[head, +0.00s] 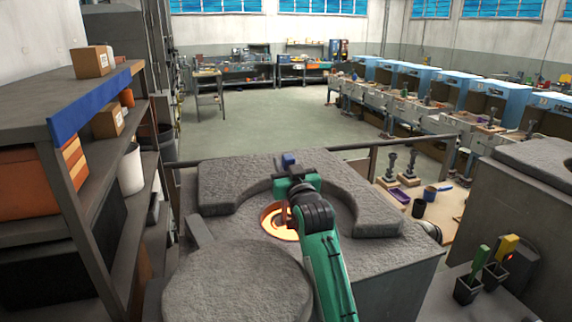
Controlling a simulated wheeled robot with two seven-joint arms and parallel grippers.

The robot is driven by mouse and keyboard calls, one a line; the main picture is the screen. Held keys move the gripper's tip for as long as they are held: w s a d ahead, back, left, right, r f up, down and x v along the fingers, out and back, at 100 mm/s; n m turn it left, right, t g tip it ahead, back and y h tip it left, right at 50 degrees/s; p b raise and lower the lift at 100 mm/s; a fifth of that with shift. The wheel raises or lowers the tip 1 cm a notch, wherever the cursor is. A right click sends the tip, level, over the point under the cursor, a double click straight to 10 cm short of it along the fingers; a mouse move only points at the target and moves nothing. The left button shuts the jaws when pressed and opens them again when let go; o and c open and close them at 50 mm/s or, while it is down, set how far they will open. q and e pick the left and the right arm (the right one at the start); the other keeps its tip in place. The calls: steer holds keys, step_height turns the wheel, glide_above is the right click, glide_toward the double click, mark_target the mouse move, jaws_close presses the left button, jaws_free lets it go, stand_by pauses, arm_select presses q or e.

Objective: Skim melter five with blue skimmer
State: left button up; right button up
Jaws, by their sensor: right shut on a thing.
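The melter (378,225) stands in front of me, a grey rough-topped block. A number on it cannot be read. Its round opening (280,222) glows orange. My right arm reaches over the melter top from below, and my right gripper (291,175) is above the far side of the opening. It is shut on the blue skimmer, whose blue handle end (289,159) shows just beyond the gripper. The skimmer's lower part is mostly hidden by the gripper and arm, so its depth in the opening cannot be told. My left gripper is not in view.
A round grey slab (238,285) lies at the front left of the opening. A shelf rack (95,200) with boxes stands close on the left. Green (480,262) and yellow (507,246) handled tools stand in dark holders at right. A rail runs behind the melter.

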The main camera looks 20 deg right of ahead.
steer(key=s+p, duration=0.2)
steer(key=s, duration=0.4)
steer(key=shift+s, duration=0.2)
steer(key=shift+d+r, duration=0.1)
steer(key=shift+d, duration=0.15)
steer(key=shift+w+d+p, duration=0.1)
steer(key=shift+d+p, duration=0.3)
steer(key=shift+d, duration=1.75)
step_height(320, 180, up, 11)
steer(key=p, duration=0.4)
steer(key=shift+p, duration=0.35)
